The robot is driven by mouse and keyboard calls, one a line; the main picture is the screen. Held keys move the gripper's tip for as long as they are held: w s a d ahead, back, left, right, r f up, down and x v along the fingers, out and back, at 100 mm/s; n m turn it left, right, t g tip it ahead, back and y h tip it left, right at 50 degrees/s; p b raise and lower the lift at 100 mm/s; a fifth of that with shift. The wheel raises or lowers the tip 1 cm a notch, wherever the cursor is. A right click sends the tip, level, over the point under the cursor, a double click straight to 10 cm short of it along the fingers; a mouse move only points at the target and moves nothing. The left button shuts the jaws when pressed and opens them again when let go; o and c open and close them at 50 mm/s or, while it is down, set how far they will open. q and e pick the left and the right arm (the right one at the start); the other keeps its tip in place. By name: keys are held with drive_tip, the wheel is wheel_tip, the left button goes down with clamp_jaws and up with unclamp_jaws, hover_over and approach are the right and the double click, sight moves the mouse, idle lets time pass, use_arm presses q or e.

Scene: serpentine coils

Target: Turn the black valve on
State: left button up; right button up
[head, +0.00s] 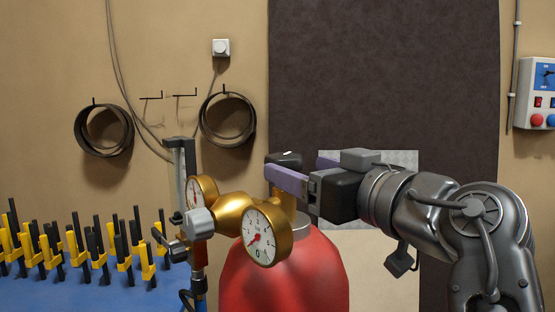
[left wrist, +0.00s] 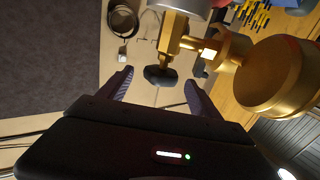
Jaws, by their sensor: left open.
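The black valve (head: 285,158) is a round knob on top of the brass fitting above the red gas cylinder (head: 300,275). My left gripper (head: 284,174) is at the knob's height, its arm coming in from the right of the picture. One purple-grey finger passes in front of the knob's lower part; the other is mostly hidden. In the left wrist view, the black valve (left wrist: 159,76) sits between the tips of the two open fingers, with a gap visible on each side. My right gripper is not in view.
A brass regulator with a round gauge (head: 266,235) stands close to the left of the gripper. A blue table (head: 100,292) with several yellow-and-black clamps is at the left. Coils (head: 104,153) hang on the wall. A control box (head: 540,95) is at the far right.

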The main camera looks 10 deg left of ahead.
sight(278, 153)
use_arm(q)
drive_tip(key=shift+w+a+r, duration=0.15)
drive_tip(key=shift+a+r, duration=0.05)
drive_tip(key=shift+a, duration=0.3)
drive_tip(key=p+x, duration=0.2)
drive_tip(key=x, duration=0.4)
drive_tip(key=shift+w+a+f+p, duration=0.15)
drive_tip(key=shift+w+a+p, duration=0.05)
drive_tip(key=shift+w+p, duration=0.1)
drive_tip(key=shift+c, duration=0.4)
drive_tip(key=c, duration=1.3)
